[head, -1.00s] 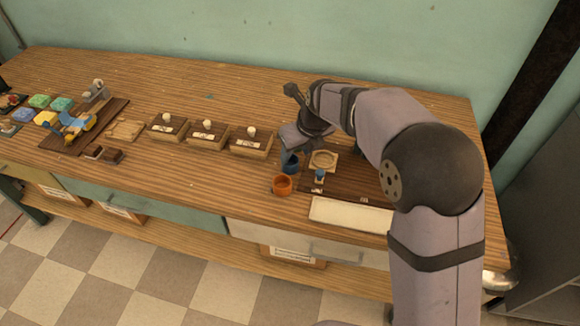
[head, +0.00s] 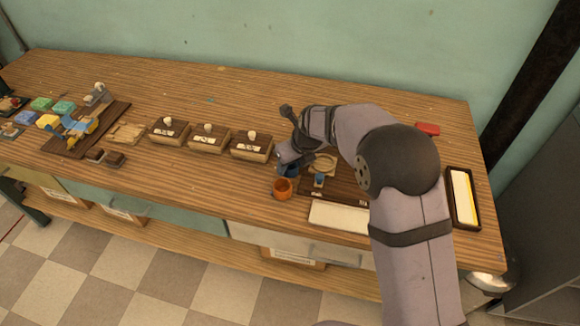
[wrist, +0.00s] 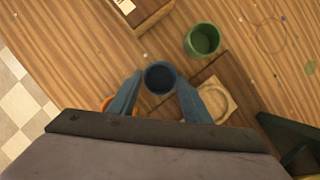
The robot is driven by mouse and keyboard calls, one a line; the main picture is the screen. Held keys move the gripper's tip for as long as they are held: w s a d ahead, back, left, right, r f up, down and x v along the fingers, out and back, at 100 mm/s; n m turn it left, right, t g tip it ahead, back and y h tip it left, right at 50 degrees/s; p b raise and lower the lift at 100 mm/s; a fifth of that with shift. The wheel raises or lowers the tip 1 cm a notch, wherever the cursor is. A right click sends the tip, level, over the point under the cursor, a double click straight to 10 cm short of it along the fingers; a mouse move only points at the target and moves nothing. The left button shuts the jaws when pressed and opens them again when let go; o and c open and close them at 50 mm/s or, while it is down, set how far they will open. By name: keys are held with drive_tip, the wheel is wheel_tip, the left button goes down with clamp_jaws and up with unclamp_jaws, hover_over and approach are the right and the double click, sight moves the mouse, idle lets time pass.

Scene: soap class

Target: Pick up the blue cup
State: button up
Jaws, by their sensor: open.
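The blue cup (wrist: 160,78) stands upright on the wooden table, seen from above in the wrist view. My gripper (wrist: 158,88) is open, with one finger on each side of the cup; I cannot tell whether either finger touches it. In the head view the blue cup (head: 289,170) shows only partly beneath my gripper (head: 288,160), just behind the orange cup.
An orange cup (head: 283,188) stands close in front of the blue cup. A green cup (wrist: 202,40) is nearby in the wrist view. A dark board with a round wooden holder (head: 322,164) lies to the right. Wooden boxes (head: 251,146) stand to the left.

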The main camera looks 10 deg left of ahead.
drive_tip(key=shift+w+a+f, duration=0.1)
drive_tip(key=shift+a+f, duration=0.05)
drive_tip(key=shift+f, duration=0.25)
drive_tip(key=c, duration=0.7)
drive_tip(key=shift+o, duration=0.2)
